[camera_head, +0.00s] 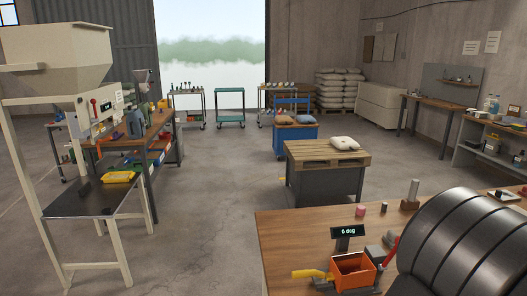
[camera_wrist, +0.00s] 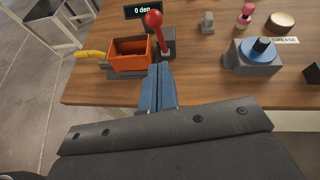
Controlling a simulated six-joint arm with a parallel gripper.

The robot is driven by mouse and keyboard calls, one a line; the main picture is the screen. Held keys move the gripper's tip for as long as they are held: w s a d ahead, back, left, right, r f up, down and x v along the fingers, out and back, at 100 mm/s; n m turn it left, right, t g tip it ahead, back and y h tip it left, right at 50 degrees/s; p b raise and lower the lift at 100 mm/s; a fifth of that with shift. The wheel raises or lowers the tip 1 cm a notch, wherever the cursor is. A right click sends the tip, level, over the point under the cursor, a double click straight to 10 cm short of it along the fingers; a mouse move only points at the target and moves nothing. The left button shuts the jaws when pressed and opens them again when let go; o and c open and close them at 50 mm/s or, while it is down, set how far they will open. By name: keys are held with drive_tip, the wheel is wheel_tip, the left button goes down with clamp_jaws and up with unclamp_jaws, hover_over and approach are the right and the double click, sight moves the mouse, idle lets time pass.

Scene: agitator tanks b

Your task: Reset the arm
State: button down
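My gripper (camera_wrist: 161,68) shows in the wrist view as two blue fingers side by side, touching, with nothing seen between them. Its tips are just in front of the base of a red ball-topped lever (camera_wrist: 153,20); I cannot tell whether they touch it. The lever leans beside an orange open box (camera_wrist: 131,62) on the wooden bench. In the head view my gripper is not visible; the large dark ribbed shape at the lower right is probably part of my arm. The red lever (camera_head: 391,248) and orange box (camera_head: 352,272) also show there.
A display reading "0 deg" (camera_head: 348,231) stands behind the box, and a yellow handle (camera_wrist: 90,54) sticks out left of it. A grey block with a blue knob (camera_wrist: 263,50) stands to the right. A pallet table with a white sack (camera_head: 344,143) is beyond the bench (camera_head: 290,235).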

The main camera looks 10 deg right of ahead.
drive_tip(key=x, duration=0.9)
drive_tip(key=shift+w+a, duration=0.25)
drive_tip(key=shift+w, duration=0.15)
drive_tip(key=shift+r, duration=0.1)
